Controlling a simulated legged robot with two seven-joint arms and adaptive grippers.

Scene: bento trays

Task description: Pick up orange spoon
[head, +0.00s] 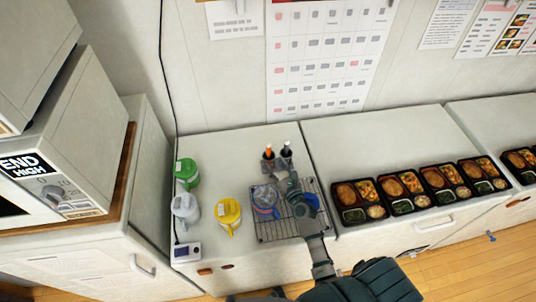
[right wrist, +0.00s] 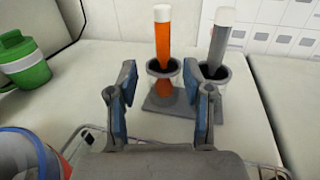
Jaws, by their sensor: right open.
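The orange spoon (right wrist: 163,48) stands upright in the left cup of a grey two-cup holder (right wrist: 182,102) in the right wrist view. Its handle has a white top, and its lower end is inside the cup. In the head view the orange spoon (head: 268,149) shows small at the back of the counter. My right gripper (right wrist: 165,85) is open, its two blue-padded fingers on either side of the spoon's cup in the picture, nearer to the camera and apart from the spoon. It also shows in the head view (head: 282,178), just in front of the holder. My left gripper is not in view.
A grey-handled spoon (right wrist: 219,42) stands in the right cup. A wire rack (head: 265,230) with a clear bowl lies under my right arm. Several bento trays (head: 357,200) line the right counter.

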